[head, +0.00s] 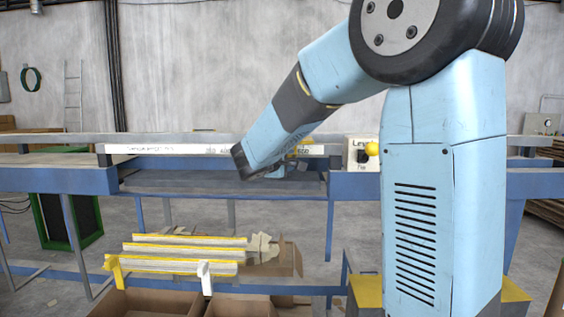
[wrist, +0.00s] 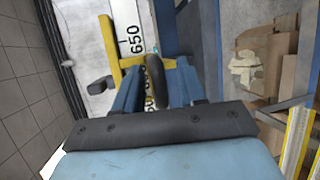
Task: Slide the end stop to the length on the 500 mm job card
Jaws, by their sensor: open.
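The yellow end stop (wrist: 132,72) sits across the white length scale (wrist: 134,18) in the wrist view, just below the printed 650. A dark upright handle (wrist: 154,82) stands at the stop, and a dark knob (wrist: 99,85) sticks out on its left. My gripper (wrist: 153,78) is open, with one blue finger on each side of the handle; I cannot tell whether either touches it. In the head view, the arm hides most of the stop; a yellow bit (head: 302,150) shows beside my gripper (head: 290,168). I cannot make out a 500 mm job card.
The scale rail (head: 170,149) runs along the blue bench (head: 75,180). Yellow-edged strips (head: 185,250) and cardboard boxes (head: 150,303) lie below the bench front.

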